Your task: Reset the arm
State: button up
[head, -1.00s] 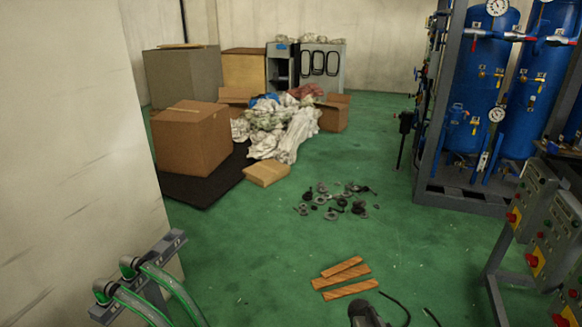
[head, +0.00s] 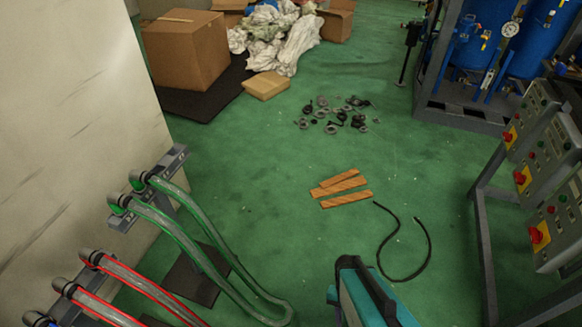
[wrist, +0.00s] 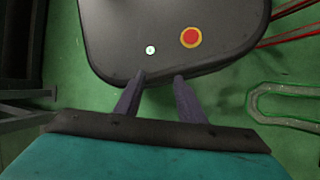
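My gripper (wrist: 159,76) shows in the wrist view with its two dark fingers apart and nothing between them. It points towards the dark rounded top of my own base, which carries a red button on a yellow ring. The gap between the fingertips and that top cannot be told. In the head view, only a teal and black part of my arm (head: 370,295) shows at the bottom edge, right of centre. My fingers are out of that view.
Green and red hoses (head: 190,240) hang from wall fittings at the left. Control panels (head: 545,150) on a stand are at the right. Wooden strips (head: 342,188), a black cable (head: 425,250) and loose metal parts (head: 335,112) lie on the green floor. Cardboard boxes (head: 185,52) stand farther back.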

jog(key=shift+w+a+n+y, duration=0.1)
jog(key=shift+a+n+y, duration=0.35)
jog(key=shift+n, duration=0.8)
jog(key=shift+a+n+y, duration=0.15)
jog(key=shift+a+n, duration=0.5)
jog(key=shift+n, duration=0.6)
